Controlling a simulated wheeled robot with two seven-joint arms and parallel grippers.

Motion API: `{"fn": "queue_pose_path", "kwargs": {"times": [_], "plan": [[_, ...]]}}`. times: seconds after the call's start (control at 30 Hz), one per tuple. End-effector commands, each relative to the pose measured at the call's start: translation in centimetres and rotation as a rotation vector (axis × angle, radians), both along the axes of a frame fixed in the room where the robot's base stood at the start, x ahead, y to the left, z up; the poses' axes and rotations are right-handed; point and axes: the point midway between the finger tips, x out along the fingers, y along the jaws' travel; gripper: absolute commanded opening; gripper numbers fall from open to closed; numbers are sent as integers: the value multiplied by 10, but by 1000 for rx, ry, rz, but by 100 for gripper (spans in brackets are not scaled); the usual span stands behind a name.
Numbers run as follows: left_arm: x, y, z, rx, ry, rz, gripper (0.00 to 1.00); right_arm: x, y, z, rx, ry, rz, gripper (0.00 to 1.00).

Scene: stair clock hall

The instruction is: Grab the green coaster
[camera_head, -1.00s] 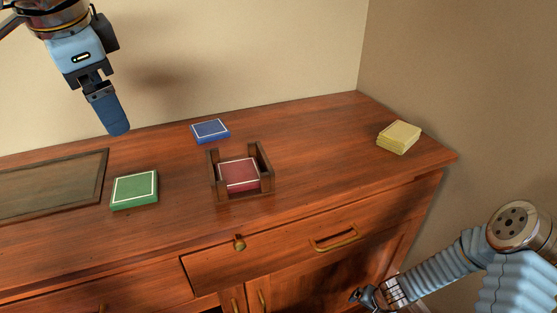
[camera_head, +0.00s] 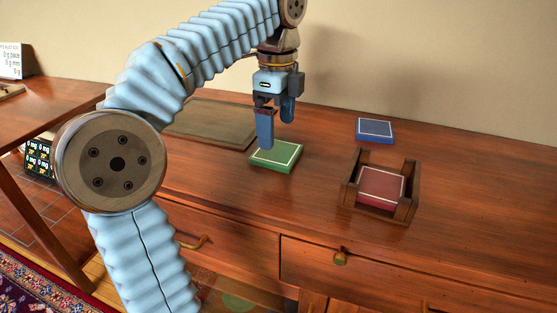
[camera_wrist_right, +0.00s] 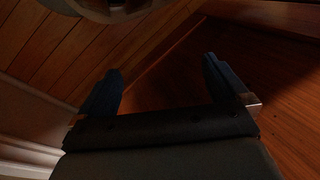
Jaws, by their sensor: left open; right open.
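The green coaster (camera_head: 276,156), a flat square with a white border line, lies on the wooden cabinet top in the head view. My left gripper (camera_head: 277,128) is open, pointing down just above and behind the green coaster, with nothing between its fingers. One fingertip hangs close to the coaster's back left edge; whether it touches I cannot tell. My right gripper is out of the head view; in the right wrist view its two fingers (camera_wrist_right: 160,88) are apart and empty, over dark wood.
A dark wooden holder (camera_head: 347,193) with a red coaster (camera_head: 381,186) stands right of the green coaster. A blue coaster (camera_head: 375,130) lies behind the holder. A dark framed panel (camera_head: 212,122) lies to the left. A second table (camera_head: 62,97) stands at the far left.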

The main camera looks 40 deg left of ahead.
Motion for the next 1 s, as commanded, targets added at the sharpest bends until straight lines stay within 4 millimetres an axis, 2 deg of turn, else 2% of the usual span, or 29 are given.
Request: {"fn": "queue_pose_path", "kwargs": {"times": [0.33,0.63,0.67,0.93,1.0], "plan": [[0,2,-47,1,1,3,100,1,-2,-15,-3,-2,-4,100],[1,1,-54,0,-2,2,100,1,-3,-15,-4,-3,-7,100],[1,1,-53,0,-2,3,98,1,-3,-15,-4,-3,-7,100],[1,1,-53,-1,-2,3,57,1,-3,-15,-4,-3,-7,100],[1,1,-53,-1,-3,3,57,1,-3,-15,-5,-4,-6,100]]}}
